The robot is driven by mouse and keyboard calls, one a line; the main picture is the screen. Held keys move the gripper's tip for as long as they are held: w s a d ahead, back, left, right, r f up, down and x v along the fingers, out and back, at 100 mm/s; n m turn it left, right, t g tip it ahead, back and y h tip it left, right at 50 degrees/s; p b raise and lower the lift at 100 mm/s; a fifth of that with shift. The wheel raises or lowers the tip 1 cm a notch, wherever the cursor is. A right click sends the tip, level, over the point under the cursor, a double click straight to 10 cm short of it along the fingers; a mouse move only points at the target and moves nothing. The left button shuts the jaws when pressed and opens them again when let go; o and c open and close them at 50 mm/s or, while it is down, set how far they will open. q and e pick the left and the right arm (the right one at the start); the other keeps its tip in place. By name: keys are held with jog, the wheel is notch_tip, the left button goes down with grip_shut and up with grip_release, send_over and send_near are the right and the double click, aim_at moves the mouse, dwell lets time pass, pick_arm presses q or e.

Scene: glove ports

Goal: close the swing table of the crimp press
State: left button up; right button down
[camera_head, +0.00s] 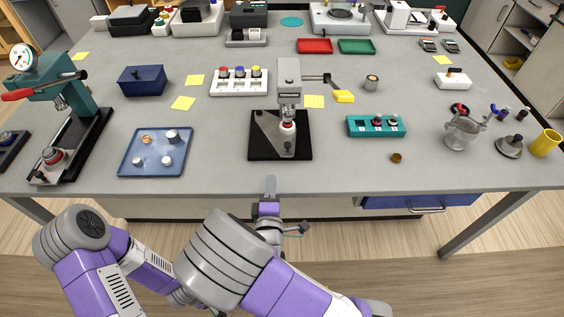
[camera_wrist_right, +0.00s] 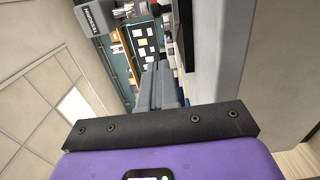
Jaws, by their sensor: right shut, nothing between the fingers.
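The crimp press (camera_head: 289,80) stands at the middle of the bench on a black base (camera_head: 255,150). Its lever with a yellow grip (camera_head: 343,96) sticks out to the right. A grey plate, seemingly the swing table (camera_head: 270,128), lies low over the base under the head, and a small vial with a red band (camera_head: 287,130) stands at its right part. How far the table is swung is hard to tell. My right gripper (camera_head: 270,183) is shut and empty, just in front of the bench edge, apart from the press. Its fingers (camera_wrist_right: 158,88) show shut in the right wrist view. My left gripper is not in view.
A blue tray (camera_head: 133,168) with small metal parts lies left of the press, a teal rack (camera_head: 376,126) right of it. A green press (camera_head: 75,115) stands far left. A small brown part (camera_head: 396,158) lies front right. The bench between the press and front edge is clear.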

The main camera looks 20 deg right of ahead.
jog(key=x, duration=0.7)
jog(key=shift+w+d+b, duration=0.15)
jog(key=shift+w+b, duration=0.1)
jog(key=shift+b, duration=0.1)
jog(key=shift+w+d, duration=0.3)
jog(key=shift+d, duration=0.25)
jog(key=shift+w+d, duration=0.3)
jog(key=shift+d, duration=0.25)
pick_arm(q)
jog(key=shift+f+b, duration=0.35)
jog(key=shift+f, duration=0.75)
pick_arm(e)
jog(key=shift+w+d, duration=0.35)
jog(key=shift+d, duration=0.25)
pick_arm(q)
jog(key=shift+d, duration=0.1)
